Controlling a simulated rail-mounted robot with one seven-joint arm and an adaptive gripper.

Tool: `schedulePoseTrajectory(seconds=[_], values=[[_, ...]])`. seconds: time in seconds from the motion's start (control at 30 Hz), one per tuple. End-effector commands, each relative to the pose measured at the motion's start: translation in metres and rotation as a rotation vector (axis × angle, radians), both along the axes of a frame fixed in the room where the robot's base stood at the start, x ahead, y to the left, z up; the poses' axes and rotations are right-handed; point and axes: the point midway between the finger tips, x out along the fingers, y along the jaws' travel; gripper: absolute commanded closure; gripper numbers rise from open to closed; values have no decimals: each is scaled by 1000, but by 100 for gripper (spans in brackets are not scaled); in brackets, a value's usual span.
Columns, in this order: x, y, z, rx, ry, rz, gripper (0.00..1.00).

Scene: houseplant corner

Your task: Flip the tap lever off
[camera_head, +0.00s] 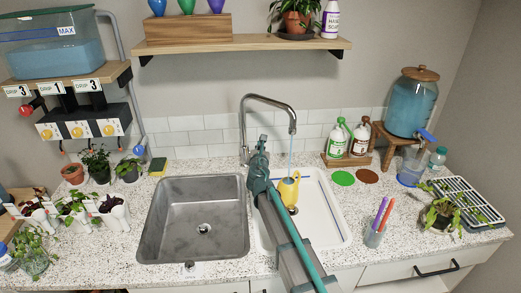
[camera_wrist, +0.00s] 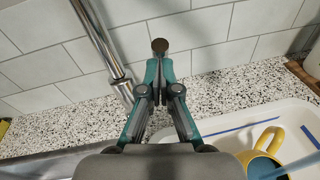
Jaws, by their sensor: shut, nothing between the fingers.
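The chrome tap (camera_head: 243,120) rises behind the sinks, and its spout arches right. A thin stream of water (camera_head: 290,158) falls from it into a yellow jug (camera_head: 288,190) in the white basin. In the wrist view, the tap column (camera_wrist: 98,42) stands left of my gripper (camera_wrist: 160,60). A round brown knob (camera_wrist: 160,46), probably the lever's end, shows right at the fingertips; I cannot tell whether they touch. My gripper, seen also in the head view (camera_head: 262,142), is shut and empty, just right of the tap. It hides part of the lever area.
A steel sink (camera_head: 195,181) lies left of the white basin (camera_head: 334,232). Two soap bottles (camera_head: 348,140) stand on a wooden tray at the right. A cup of markers (camera_head: 377,232) stands near the front edge. A shelf (camera_head: 240,44) hangs above.

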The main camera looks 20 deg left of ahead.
Motion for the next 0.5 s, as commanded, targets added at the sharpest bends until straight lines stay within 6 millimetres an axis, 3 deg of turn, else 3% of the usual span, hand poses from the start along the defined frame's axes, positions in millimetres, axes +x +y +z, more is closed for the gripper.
schedulePoseTrajectory(seconds=[0.5], values=[[35, 18, 24, -1, -1, 0, 100]])
